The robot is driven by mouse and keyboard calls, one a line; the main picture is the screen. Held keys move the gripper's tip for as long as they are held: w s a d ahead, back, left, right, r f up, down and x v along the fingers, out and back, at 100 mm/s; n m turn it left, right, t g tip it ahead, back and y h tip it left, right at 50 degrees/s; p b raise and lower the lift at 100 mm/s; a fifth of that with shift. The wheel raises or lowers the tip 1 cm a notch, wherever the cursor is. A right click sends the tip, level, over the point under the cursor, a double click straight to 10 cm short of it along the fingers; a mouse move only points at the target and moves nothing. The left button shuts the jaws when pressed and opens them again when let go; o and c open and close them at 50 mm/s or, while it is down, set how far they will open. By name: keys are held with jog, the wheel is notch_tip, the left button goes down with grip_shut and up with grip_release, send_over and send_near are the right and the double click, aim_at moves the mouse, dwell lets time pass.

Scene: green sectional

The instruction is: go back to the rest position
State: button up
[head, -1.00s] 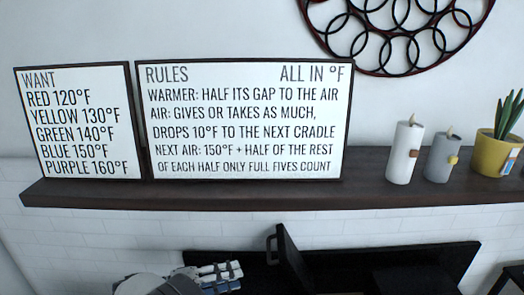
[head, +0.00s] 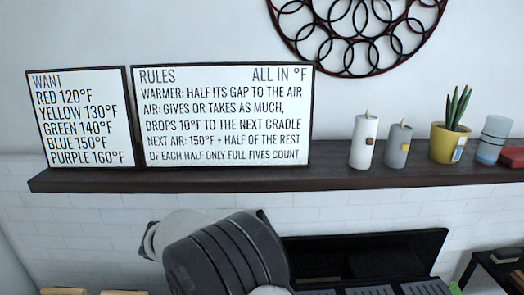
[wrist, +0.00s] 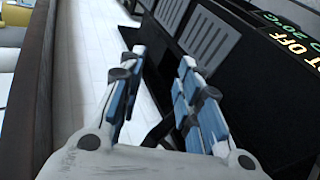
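My gripper (wrist: 160,58) shows in the wrist view with its two blue-padded fingers apart and nothing between them. It is near a brick wall (wrist: 83,65) and a dark unit (wrist: 240,75) with grey slotted panels. In the head view my dark grey arm link rises in front of the wall below the shelf, and my fingers cannot be seen there. A WANT sign (head: 82,162) and a RULES sign (head: 220,160) stand on the dark wooden shelf (head: 330,178).
On the shelf stand a white candle (head: 363,145), a grey candle (head: 397,148), a yellow plant pot (head: 446,146), a pale cup (head: 491,145) and a red object (head: 512,157). A black unit (head: 365,255) lies below. The wrist view shows a display (wrist: 290,30) with partly cut-off text.

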jog(key=s+d+r+m+g+y, duration=0.1)
jog(key=s+d+r+g+y, duration=0.1)
jog(key=s+d+r+y, duration=0.65)
jog(key=s+d+m+t+y, duration=0.1)
jog(key=s+d+t, duration=0.1)
jog(key=s, duration=0.7)
jog(key=s+d+m+t+y, duration=0.1)
jog(key=s+d, duration=0.3)
jog(key=s, duration=0.4)
jog(key=shift+s+r+t+y, duration=0.35)
jog(key=shift+t+y, duration=0.25)
jog(key=shift+y, duration=0.15)
